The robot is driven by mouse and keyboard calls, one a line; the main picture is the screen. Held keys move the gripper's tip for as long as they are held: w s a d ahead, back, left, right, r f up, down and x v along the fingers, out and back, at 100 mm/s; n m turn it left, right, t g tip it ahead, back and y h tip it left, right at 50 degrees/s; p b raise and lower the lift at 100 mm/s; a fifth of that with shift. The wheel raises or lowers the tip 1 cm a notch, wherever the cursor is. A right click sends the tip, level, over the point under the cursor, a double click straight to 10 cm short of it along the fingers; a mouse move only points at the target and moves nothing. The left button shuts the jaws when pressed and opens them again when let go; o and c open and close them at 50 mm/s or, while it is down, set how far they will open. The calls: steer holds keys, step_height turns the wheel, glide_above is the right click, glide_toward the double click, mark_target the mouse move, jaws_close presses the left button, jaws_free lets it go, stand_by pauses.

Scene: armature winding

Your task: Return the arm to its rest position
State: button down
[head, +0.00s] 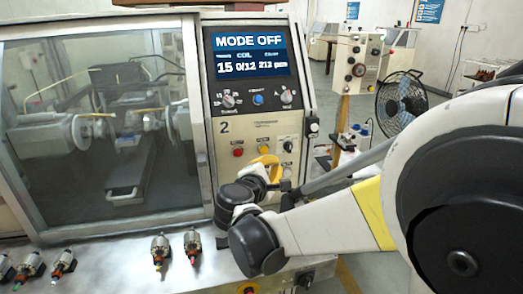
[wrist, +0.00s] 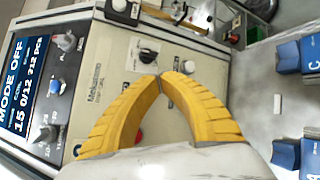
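My arm reaches in from the right of the head view toward the winding machine's control panel (head: 262,118). My gripper (head: 268,162) is in front of the panel's lower part, and its yellow fingers partly hide the panel there. In the wrist view, the two yellow fingers of my gripper (wrist: 161,77) meet at their tips, with nothing visible between them. The tips appear just below a black rotary knob (wrist: 148,54); I cannot tell whether they touch the panel. The screen (head: 248,55) reads MODE OFF.
Several armatures (head: 160,249) lie on the metal ledge below the machine's window (head: 110,130). A fan (head: 400,100) and a smaller machine (head: 355,65) stand behind, to the right. Blue bins (wrist: 286,57) show at the wrist view's right. Open floor lies between the machine and the bins.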

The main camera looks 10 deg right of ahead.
steer(key=shift+s, duration=0.1)
steer(key=s+d+f+m+g+y+b, duration=0.2)
steer(key=s+f+m, duration=0.15)
steer(key=s, duration=0.35)
steer(key=s+d+f+m+g+y+b, duration=0.1)
steer(key=s+d+f+m+g+y, duration=0.15)
steer(key=s+m, duration=0.3)
steer(key=s+a+f+m+y+b, duration=0.1)
steer(key=s+a+f+m+y, duration=0.1)
steer(key=s, duration=0.5)
steer(key=s+a+f+m+y+b, duration=0.1)
steer(key=s+a+f+m+y, duration=0.1)
steer(key=s, duration=0.5)
step_height(320, 180, down, 3)
steer(key=a+m+g, duration=0.1)
steer(key=m, duration=0.2)
steer(key=shift+s+a+r+m+y+b, duration=0.2)
steer(key=shift+m+y+b, duration=0.1)
steer(key=shift+y+b, duration=0.1)
steer(key=shift+w+f, duration=0.1)
